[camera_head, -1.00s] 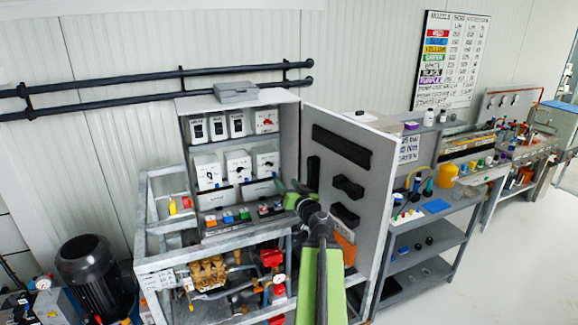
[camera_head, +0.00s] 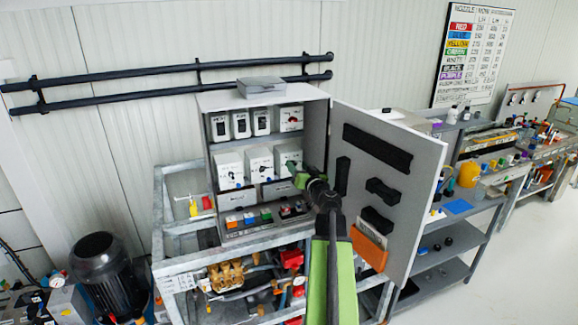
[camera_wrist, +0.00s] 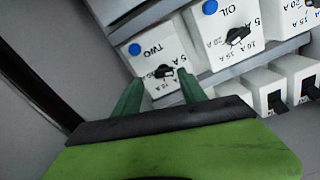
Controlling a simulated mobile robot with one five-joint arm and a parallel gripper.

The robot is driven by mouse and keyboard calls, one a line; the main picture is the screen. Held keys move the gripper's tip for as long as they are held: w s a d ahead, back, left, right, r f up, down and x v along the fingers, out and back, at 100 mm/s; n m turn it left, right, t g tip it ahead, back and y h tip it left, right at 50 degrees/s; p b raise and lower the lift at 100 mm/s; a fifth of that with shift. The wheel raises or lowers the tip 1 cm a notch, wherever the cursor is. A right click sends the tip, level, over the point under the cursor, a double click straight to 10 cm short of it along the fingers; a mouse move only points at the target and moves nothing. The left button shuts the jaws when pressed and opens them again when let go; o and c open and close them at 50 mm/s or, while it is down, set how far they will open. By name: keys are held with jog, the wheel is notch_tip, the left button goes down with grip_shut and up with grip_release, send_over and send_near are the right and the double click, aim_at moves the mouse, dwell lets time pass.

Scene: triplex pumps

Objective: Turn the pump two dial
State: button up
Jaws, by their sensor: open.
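The pump two dial is a small black knob (camera_wrist: 163,71) on a white box labelled TWO (camera_wrist: 143,50) with a blue dot, shown upside down in the wrist view. In the head view this box (camera_head: 286,154) is the right one of the row of three dial boxes in the open cabinet. My gripper (camera_wrist: 160,77) is open, its two green fingers one on each side of the dial in the picture. I cannot tell whether they touch it. In the head view my gripper (camera_head: 294,174) is in front of the box's lower part, and my arm comes from below.
A box labelled OIL (camera_wrist: 215,28) with its own black dial is beside box TWO. Several white switch boxes (camera_head: 240,124) sit above. Small coloured buttons (camera_head: 249,218) are below. The open cabinet door (camera_head: 388,150) stands close right of my arm.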

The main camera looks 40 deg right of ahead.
jog(key=shift+w, duration=0.15)
jog(key=shift+a, duration=0.3)
grip_shut()
jog(key=shift+w+d+r, duration=0.1)
jog(key=shift+d, duration=0.05)
jog(key=shift+f+m, duration=0.2)
jog(key=shift+m, duration=1.4)
jog(key=shift+f+m, duration=0.15)
jog(key=shift+m, duration=3.95)
jog(key=shift+f+m, duration=0.1)
jog(key=shift+m, duration=4)
